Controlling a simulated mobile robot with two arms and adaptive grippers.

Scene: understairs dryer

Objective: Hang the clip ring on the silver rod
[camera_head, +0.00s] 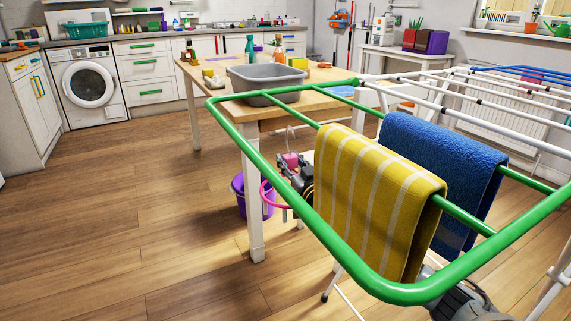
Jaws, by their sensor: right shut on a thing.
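The clip ring (263,193) shows as a pink ring with a pink piece and a thin hook above it. My right gripper (291,170) is shut on it, below the green frame and left of the yellow striped towel. The frame and towel hide part of the gripper, arm and ring. The drying rack has several pale white or silver rods (427,92) at the upper right, apart from the ring. I cannot tell which one is the silver rod. My left gripper is not in view.
The green rack frame (262,166) crosses close in front. A yellow striped towel (372,190) and a blue towel (440,150) hang on it. A wooden table (215,85) with a grey basin (266,80) stands behind. A purple bucket (240,190) is below. The left floor is clear.

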